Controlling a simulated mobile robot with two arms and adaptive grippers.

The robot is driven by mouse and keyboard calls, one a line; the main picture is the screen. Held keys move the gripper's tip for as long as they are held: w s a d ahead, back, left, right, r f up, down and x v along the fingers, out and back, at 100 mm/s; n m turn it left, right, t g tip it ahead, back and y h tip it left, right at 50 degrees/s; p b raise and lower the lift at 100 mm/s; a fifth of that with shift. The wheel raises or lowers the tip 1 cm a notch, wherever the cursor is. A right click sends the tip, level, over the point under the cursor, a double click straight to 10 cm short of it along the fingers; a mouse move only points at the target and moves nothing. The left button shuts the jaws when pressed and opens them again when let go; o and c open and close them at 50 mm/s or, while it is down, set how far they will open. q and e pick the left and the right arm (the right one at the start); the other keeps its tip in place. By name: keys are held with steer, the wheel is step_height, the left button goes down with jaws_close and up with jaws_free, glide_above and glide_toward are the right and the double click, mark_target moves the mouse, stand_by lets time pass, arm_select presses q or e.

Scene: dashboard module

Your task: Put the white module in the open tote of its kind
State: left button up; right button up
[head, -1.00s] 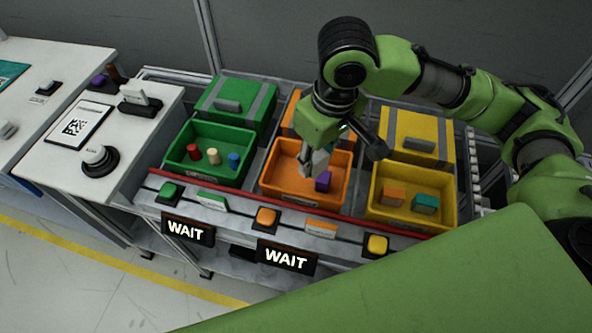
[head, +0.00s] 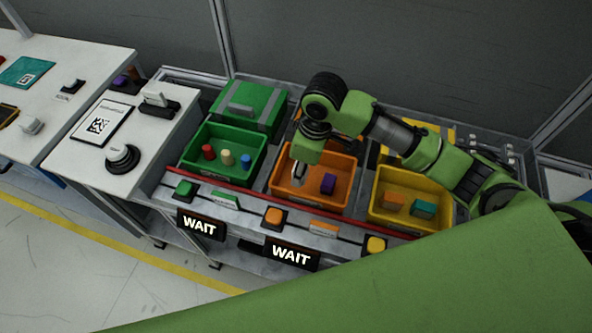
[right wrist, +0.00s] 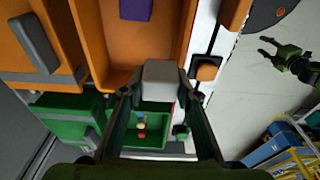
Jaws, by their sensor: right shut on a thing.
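The white module (right wrist: 162,80) is a pale block between the fingertips of my right gripper (right wrist: 161,90) in the right wrist view. In the head view my right gripper (head: 299,165) points down over the left part of the open orange tote (head: 322,203), which holds a purple block (head: 328,183). I cannot tell whether the module touches the tote floor. The open green tote (head: 197,178) holds red, cream and blue cylinders. The open yellow tote (head: 405,221) holds orange and teal blocks. My left gripper (right wrist: 267,48) shows open and empty in the right wrist view.
A closed green tote (head: 248,105) stands behind the open one. A red rail and a ledge with green, orange (head: 273,217) and yellow buttons run in front, above two WAIT signs (head: 291,254). A white bench (head: 140,135) stands at the left.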

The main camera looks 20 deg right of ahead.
steer(key=w+f, duration=0.4)
steer(key=f, duration=0.1)
steer(key=shift+w, duration=0.15)
steer(key=shift+w+a+f, duration=0.1)
steer(key=shift+w+f, duration=0.25)
arm_select(q)
steer(key=shift+s+d+r+p, duration=0.15)
steer(key=shift+s+r+p, duration=0.2)
steer(key=shift+s, duration=0.35)
arm_select(e)
steer(key=shift+w+f, duration=0.1)
steer(key=shift+f, duration=1.6)
steer(key=o, duration=1.1)
steer(key=shift+f, duration=0.1)
arm_select(q)
steer(key=shift+w, duration=0.1)
steer(key=shift+f+b, duration=0.4)
steer(key=shift+b, duration=0.1)
arm_select(e)
steer(key=r, duration=0.4)
steer(key=d+r, duration=0.1)
steer(key=r, duration=0.3)
steer(key=s+r, duration=0.1)
steer(key=r, duration=0.3)
steer(key=shift+d+r, duration=0.1)
steer(key=shift+d, duration=0.2)
